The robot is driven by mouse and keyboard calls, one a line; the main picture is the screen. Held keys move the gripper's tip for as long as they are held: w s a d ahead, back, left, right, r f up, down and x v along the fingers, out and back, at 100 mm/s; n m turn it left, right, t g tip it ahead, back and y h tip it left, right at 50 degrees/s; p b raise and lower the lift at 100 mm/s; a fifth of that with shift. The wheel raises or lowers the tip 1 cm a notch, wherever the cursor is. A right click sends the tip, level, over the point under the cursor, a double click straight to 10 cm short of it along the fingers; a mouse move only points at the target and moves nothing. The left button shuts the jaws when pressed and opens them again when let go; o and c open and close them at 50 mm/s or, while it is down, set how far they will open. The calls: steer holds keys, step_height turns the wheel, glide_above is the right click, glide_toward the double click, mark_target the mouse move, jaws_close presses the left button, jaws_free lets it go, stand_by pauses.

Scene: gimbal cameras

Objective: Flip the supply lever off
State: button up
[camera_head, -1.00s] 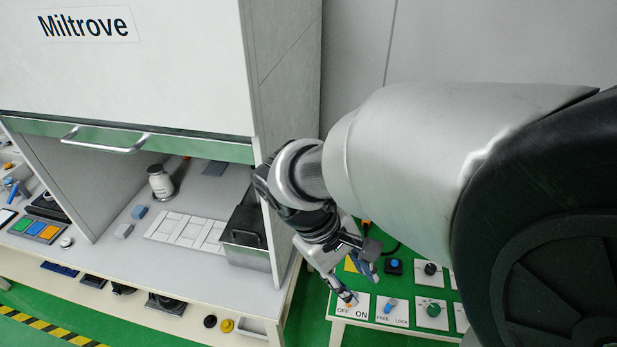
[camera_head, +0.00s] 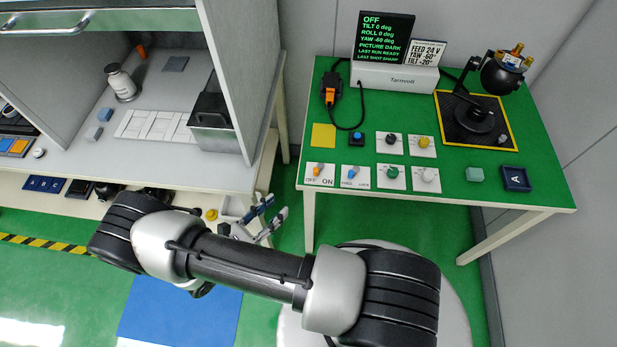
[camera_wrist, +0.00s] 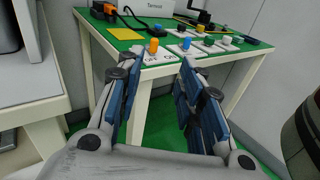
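The supply lever (camera_head: 318,168) is a small orange handle on a white plate marked OFF and ON, at the near left corner of the green table. It also shows in the wrist view (camera_wrist: 153,46), upright or nearly so. The screen (camera_head: 385,38) reads OFF at the top, with PICTURE DARK below. My gripper (camera_head: 274,214) is left of the table's near left corner, apart from the lever. In the wrist view my gripper (camera_wrist: 161,66) is open and empty, with the lever plate beyond and between its fingers.
A blue-handled FREE/LOCK switch (camera_head: 353,172) sits just right of the lever, with several knobs beyond. A yellow square (camera_head: 323,136) and a blue button (camera_head: 356,138) lie behind. A gimbal camera (camera_head: 502,74) stands at the back right. The workbench (camera_head: 190,152) is at left.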

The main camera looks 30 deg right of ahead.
step_height(320, 180, down, 2)
steer(key=n+t, duration=0.1)
steer(key=t, duration=0.1)
steer(key=b, duration=0.2)
glide_toward(314, 173)
steer(key=x, duration=0.9)
steer(key=shift+d+r, duration=0.15)
steer(key=shift+c, duration=0.3)
jaws_close()
